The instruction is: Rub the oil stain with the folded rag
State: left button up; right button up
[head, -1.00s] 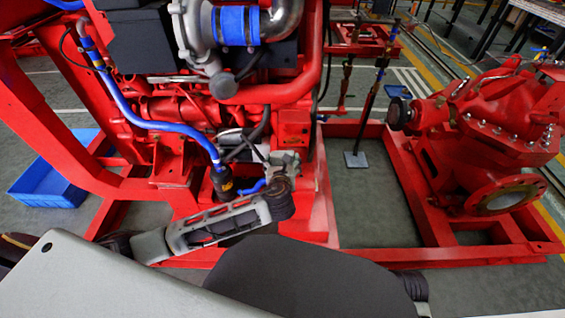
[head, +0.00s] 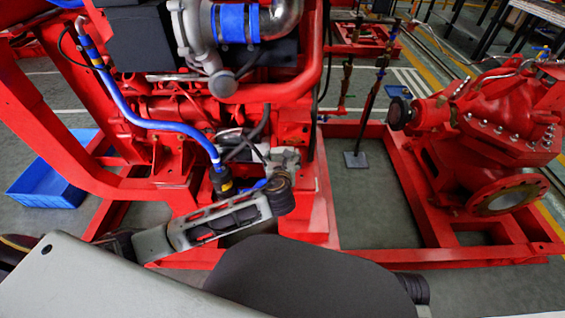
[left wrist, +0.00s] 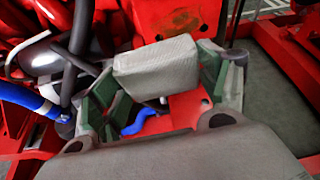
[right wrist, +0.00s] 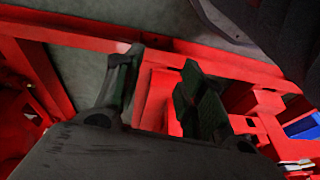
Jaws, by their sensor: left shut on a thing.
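The folded rag (left wrist: 155,68) is a pale grey block in the left wrist view. My left gripper (left wrist: 160,76) is shut on it, with a green-padded finger at each side. The rag is in front of a red metal face with a dark smudge (left wrist: 180,18) near its top. I cannot tell whether this smudge is the oil stain, or whether the rag touches the face. In the head view, my left forearm reaches to the engine's lower front, and the rag is not clear there. My right gripper (right wrist: 155,92) is open and empty above red frame parts.
The red engine (head: 170,110) has a blue hose (head: 140,122) running down close to my left arm. A red pump (head: 490,130) stands at right on the red base frame (head: 400,190). A blue bin (head: 50,185) lies on the floor at left.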

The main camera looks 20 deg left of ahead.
aim_at(283, 141)
pick_arm(q)
jog(key=shift+w+a+f+b, duration=0.15)
jog(key=shift+w+b, duration=0.15)
jog(key=shift+w, duration=0.2)
jog(key=shift+w+a+r+b, duration=0.15)
jog(key=shift+w+b, duration=0.15)
jog(key=shift+w, duration=0.15)
jog(key=shift+w+a+f+b, duration=0.15)
jog(key=shift+w+b, duration=0.2)
jog(key=shift+w, duration=0.2)
jog(key=shift+w+a+b, duration=0.2)
jog(key=shift+w+b, duration=0.15)
jog(key=shift+w, duration=0.3)
pick_arm(e)
jog(key=shift+t, duration=0.5)
jog(key=r, duration=0.4)
jog(key=shift+s+a+r, duration=0.15)
jog(key=shift+a, duration=0.15)
jog(key=shift+s, duration=0.1)
jog(key=shift+w+a, duration=0.15)
jog(key=shift+w, duration=0.05)
pick_arm(q)
jog(key=shift+w+a+p, duration=0.25)
jog(key=shift+w+p, duration=0.25)
jog(key=shift+w, duration=0.45)
pick_arm(e)
jog(key=shift+r, duration=0.45)
